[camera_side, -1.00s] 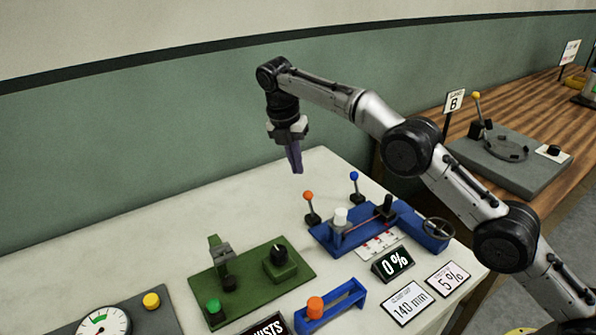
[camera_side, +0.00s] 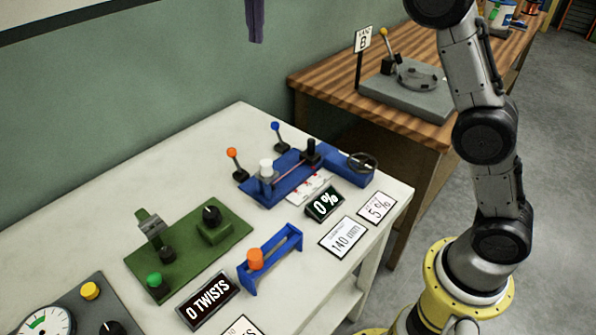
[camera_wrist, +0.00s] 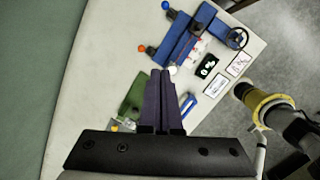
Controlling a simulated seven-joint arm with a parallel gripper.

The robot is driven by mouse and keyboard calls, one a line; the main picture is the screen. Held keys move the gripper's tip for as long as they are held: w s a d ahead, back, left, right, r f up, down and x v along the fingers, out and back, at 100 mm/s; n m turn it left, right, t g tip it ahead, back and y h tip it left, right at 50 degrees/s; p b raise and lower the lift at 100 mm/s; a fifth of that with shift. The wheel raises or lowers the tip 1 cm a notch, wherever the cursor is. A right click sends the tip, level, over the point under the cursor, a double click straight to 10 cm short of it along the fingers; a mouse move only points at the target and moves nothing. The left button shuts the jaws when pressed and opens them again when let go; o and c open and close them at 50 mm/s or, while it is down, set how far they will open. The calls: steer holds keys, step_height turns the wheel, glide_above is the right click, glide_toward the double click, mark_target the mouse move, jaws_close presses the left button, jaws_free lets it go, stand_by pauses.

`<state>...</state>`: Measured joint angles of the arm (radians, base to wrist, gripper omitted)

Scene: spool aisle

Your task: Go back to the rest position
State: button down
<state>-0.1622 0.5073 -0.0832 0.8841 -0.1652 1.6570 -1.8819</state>
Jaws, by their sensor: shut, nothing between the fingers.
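My gripper (camera_side: 254,22) hangs at the top edge of the side view, high above the white table (camera_side: 215,135). Only its dark purple fingers show there; the wrist above them is cut off. In the wrist view my gripper (camera_wrist: 161,74) has its fingers together with nothing between them. It points down over the table, and the fingers hide part of the green fixture (camera_wrist: 132,100). My arm rises from its yellow base at the right. No object is in contact with the gripper.
The table holds a blue fixture (camera_side: 337,166) with levers, a green fixture (camera_side: 195,262), a blue holder (camera_side: 285,252) with an orange knob and a gauge panel (camera_side: 75,290). A wooden bench (camera_side: 330,78) with a grey fixture (camera_side: 375,90) stands behind. A green wall (camera_side: 60,130) runs along the back.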

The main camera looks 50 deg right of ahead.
steer(key=s+d+r+m+t, duration=0.1)
steer(key=s+d+r+m, duration=0.2)
steer(key=s, duration=0.8)
steer(key=s+d+m+t, duration=0.15)
steer(key=s+m, duration=0.35)
steer(key=s, duration=0.5)
steer(key=s+f+m+y, duration=0.1)
steer(key=s+f+m, duration=1.1)
steer(key=f+m, duration=0.3)
steer(key=shift+s+f+t+y, duration=0.3)
steer(key=shift+s+f+t, duration=0.1)
steer(key=shift+f, duration=0.4)
